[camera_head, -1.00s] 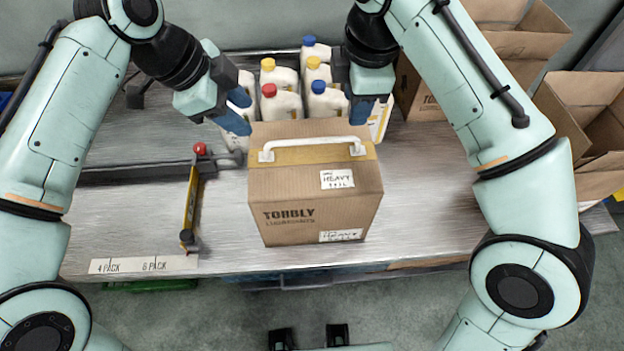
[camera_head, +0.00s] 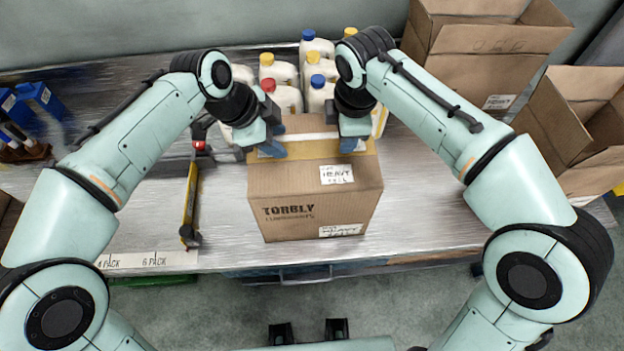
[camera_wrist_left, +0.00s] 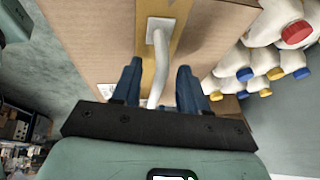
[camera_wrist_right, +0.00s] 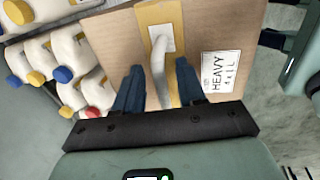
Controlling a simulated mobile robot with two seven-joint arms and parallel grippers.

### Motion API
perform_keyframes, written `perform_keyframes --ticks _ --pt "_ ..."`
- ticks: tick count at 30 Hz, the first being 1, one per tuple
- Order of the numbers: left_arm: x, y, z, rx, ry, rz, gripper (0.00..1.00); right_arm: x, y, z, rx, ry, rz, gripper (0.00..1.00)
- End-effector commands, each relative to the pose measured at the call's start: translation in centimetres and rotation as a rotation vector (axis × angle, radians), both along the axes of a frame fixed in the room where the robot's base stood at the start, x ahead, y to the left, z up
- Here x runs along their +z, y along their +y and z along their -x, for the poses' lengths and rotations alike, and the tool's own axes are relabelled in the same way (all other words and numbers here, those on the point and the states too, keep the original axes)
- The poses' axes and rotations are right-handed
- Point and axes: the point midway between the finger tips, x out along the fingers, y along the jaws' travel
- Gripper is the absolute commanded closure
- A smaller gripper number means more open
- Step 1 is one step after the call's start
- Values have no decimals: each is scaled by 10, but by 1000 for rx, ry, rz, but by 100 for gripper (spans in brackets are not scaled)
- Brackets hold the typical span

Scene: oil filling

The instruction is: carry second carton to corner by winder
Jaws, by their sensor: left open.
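A closed cardboard carton (camera_head: 315,200) printed "TORBLY" stands upright on the metal bench, with tan tape and a white handle along its top. My left gripper (camera_head: 270,150) is at the left end of the handle. In the left wrist view its open blue fingers stand either side of the white handle (camera_wrist_left: 165,62). My right gripper (camera_head: 350,143) is at the right end. In the right wrist view its fingers are apart, one on each side of the handle (camera_wrist_right: 158,68). In the head view my grippers hide most of the handle. No winder can be made out.
Several white jugs (camera_head: 280,72) with coloured caps stand close behind the carton. Open empty cartons (camera_head: 490,50) are at the right. Bench surface right of the carton is clear.

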Motion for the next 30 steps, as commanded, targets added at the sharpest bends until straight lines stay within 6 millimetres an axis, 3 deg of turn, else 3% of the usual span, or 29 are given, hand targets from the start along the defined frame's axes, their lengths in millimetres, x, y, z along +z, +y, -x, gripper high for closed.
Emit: perform_keyframes --ticks 12,13,16,17,30 --pt "-6 -3 -1 0 0 0 57 -7 0 -1 0 0 0 60" --pt "-6 -3 -1 0 0 0 63 -7 0 -1 0 0 0 67" --pt "-6 -3 -1 -1 0 0 96 -7 0 -1 0 0 0 99" --pt "-6 -3 -1 -1 0 0 100 -7 0 -1 0 0 0 100" --pt "-6 -2 -1 -1 -1 0 100 -6 0 -1 0 -1 0 100"
